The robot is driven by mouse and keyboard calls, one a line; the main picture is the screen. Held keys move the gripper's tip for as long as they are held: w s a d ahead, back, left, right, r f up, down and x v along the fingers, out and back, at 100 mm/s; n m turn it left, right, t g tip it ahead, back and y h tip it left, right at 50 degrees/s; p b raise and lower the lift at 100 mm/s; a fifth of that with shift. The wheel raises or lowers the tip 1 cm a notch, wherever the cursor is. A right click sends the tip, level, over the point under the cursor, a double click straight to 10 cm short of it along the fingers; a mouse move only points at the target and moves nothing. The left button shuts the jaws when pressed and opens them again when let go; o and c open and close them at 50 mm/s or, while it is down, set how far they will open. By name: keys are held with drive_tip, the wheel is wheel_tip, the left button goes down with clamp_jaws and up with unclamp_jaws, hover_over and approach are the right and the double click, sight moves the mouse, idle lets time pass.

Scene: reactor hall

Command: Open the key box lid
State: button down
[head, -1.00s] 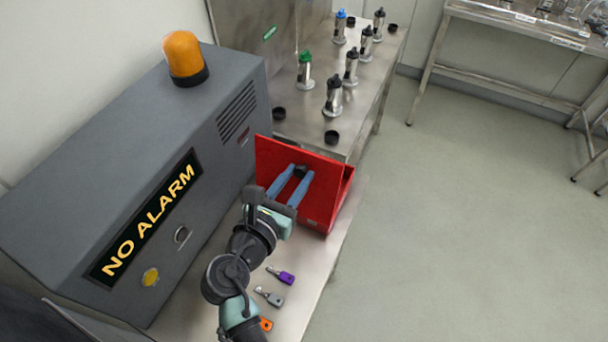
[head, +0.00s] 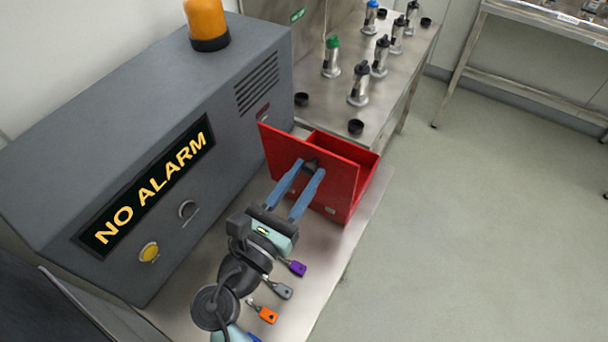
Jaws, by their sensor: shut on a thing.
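The red key box (head: 368,184) stands on the steel bench beside the grey alarm cabinet. Its red lid (head: 338,180) is a flat panel raised at a steep tilt, and part of the box's inside shows behind its top edge. My gripper (head: 309,167) reaches the lid from the front, with its two blue fingers shut on the small dark knob (head: 312,162) on the lid. The fingers hide most of the knob. The bottom of the box is out of sight.
Purple (head: 297,268), grey (head: 284,291) and orange (head: 268,315) keys lie on the bench below my gripper. The grey alarm cabinet (head: 150,120) stands close on the left. Several metal canisters and black caps stand on the bench behind. Open floor lies to the right.

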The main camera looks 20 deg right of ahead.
drive_tip(key=shift+r, duration=0.1)
drive_tip(key=c, duration=0.6)
unclamp_jaws()
drive_tip(key=shift+a, duration=0.1)
drive_tip(key=shift+s+a+f, duration=0.2)
drive_tip(key=shift+a, duration=0.05)
drive_tip(key=r+b+v, duration=0.1)
drive_tip(key=b+v, duration=0.1)
drive_tip(key=v, duration=1)
drive_tip(key=shift+f, duration=0.4)
drive_tip(key=shift+s, duration=0.1)
